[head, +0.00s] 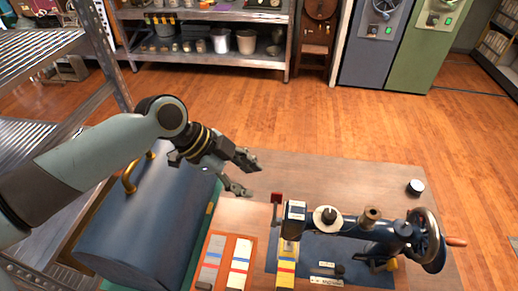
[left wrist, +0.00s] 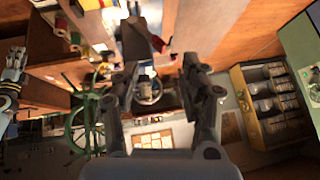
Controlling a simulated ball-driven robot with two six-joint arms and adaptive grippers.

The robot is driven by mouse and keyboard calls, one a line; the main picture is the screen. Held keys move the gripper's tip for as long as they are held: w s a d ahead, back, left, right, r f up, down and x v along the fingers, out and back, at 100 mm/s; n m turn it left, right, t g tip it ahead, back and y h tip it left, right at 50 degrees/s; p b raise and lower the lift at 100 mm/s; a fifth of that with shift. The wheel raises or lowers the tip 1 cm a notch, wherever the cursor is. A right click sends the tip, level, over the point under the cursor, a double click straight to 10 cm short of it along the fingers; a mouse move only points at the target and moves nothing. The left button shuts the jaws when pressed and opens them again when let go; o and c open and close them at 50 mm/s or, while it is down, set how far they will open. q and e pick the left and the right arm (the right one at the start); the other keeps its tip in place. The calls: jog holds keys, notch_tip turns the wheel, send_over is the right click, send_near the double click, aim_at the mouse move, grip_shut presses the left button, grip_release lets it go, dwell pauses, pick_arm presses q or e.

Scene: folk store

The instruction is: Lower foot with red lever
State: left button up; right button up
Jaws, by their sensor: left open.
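A dark blue sewing machine (head: 390,232) stands on the wooden table, with a handwheel at its right end. The red lever (head: 277,198) stands up at the left, beside the machine's white-topped head (head: 296,210). The presser foot cannot be made out below the head. My left gripper (head: 250,178) reaches in from the left, open and empty, a little up and left of the red lever and apart from it. Its two spread fingers (left wrist: 160,66) also show in the left wrist view, with nothing between them.
Striped cards (head: 238,262) lie in front, left of the machine. The table's back middle (head: 330,175) is clear.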

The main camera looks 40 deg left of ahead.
aim_at(272, 198)
pick_arm(q)
jog(key=b+x, duration=0.3)
jog(key=x, duration=0.1)
jog(key=b+x, duration=0.2)
jog(key=x, duration=0.2)
jog(key=shift+s+d+f+b, duration=0.15)
jog(key=shift+d+b, duration=0.05)
jog(key=shift+b, duration=0.2)
pick_arm(e)
notch_tip(272, 198, down, 6)
jog(key=s, duration=0.2)
jog(key=shift+d, duration=0.15)
jog(key=shift+r, duration=0.1)
